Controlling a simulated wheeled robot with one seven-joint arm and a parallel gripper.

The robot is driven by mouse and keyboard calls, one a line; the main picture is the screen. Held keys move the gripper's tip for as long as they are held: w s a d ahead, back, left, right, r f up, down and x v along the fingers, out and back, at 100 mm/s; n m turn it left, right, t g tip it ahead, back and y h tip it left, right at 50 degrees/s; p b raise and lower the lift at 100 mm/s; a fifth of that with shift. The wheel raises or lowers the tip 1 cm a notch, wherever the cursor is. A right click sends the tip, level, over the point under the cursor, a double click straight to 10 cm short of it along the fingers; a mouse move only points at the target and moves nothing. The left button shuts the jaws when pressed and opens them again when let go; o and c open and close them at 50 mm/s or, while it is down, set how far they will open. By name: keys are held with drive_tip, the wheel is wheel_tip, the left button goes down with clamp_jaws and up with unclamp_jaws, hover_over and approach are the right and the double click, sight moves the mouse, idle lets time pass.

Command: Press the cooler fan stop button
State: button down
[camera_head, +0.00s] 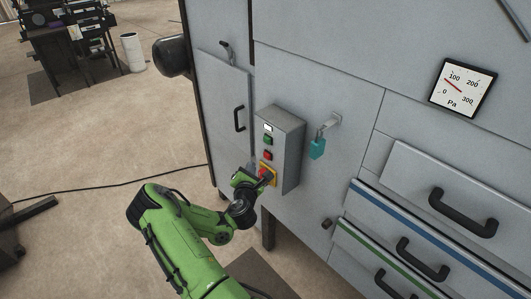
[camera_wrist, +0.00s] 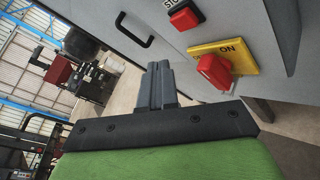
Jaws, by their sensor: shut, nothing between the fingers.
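A grey control box (camera_head: 286,150) is fixed to the front of the grey machine. On its face are a white lamp or label, a green button (camera_head: 268,141) and, below it, a red button (camera_head: 267,155). The red button (camera_wrist: 183,16) also shows in the wrist view, beside a partly cut-off label that seems to read STOP. No cooler fan wording can be read. My gripper (camera_wrist: 158,70) is shut and empty, its fingertips apart from the red button. In the head view my gripper is at the lower part of the box, partly hiding the switch there.
A red rotary switch (camera_wrist: 214,72) on a yellow plate marked ON is close to my fingers. A teal padlock (camera_head: 318,149) hangs right of the box. Black door handles (camera_head: 239,118) and drawer handles (camera_head: 463,212) stick out. A cable (camera_head: 120,187) crosses the open floor at left.

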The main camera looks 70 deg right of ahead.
sight(266, 156)
drive_tip(key=shift+s+d+p, duration=0.4)
drive_tip(key=shift+d+p, duration=0.1)
drive_tip(key=shift+d, duration=0.2)
drive_tip(key=shift+s+d+p, duration=0.35)
drive_tip(key=shift+d+p, duration=0.1)
drive_tip(key=shift+d, duration=0.25)
idle(0.9)
drive_tip(key=shift+s+d+p, duration=0.2)
drive_tip(key=shift+d+p, duration=0.1)
drive_tip(key=shift+d, duration=0.1)
drive_tip(key=shift+s+d+p, duration=0.2)
drive_tip(key=shift+d+p, duration=0.2)
idle(0.5)
drive_tip(key=shift+a, duration=0.1)
drive_tip(key=shift+w+a+b, duration=0.4)
drive_tip(key=shift+a+b, duration=0.3)
drive_tip(key=shift+b, duration=0.1)
